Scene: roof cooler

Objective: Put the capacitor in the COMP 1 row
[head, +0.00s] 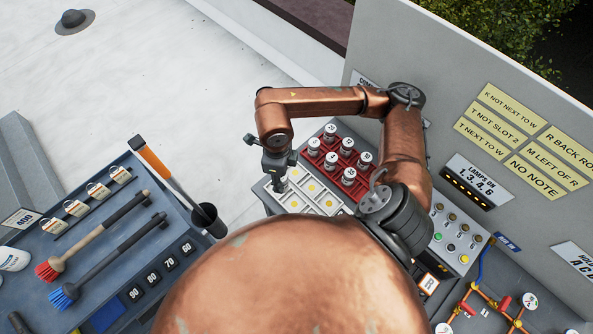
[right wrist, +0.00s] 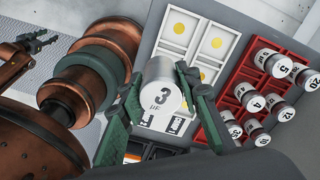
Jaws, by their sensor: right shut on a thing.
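My right gripper (head: 278,172) is over the left end of the white tray. In the right wrist view its green-grey fingers (right wrist: 187,98) are shut around a silver capacitor (right wrist: 162,95) marked 3 µF. The capacitor hides part of the tray, so I cannot tell whether it touches the bottom of a slot. The white tray (head: 326,213) has several slots with yellow dots, also seen in the right wrist view (right wrist: 196,48). A white label (right wrist: 178,124) lies beside the held capacitor; its words are not clear to me. Small dark jaws, seemingly my left gripper (right wrist: 36,43), show far off.
A red rack (head: 327,144) with several numbered capacitors adjoins the tray. A grey panel with yellow notes (head: 504,107) stands at the right. A lamp box (head: 452,238) is near it. A blue-grey bench (head: 112,243) with brushes and a black cup (head: 208,219) is at the left.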

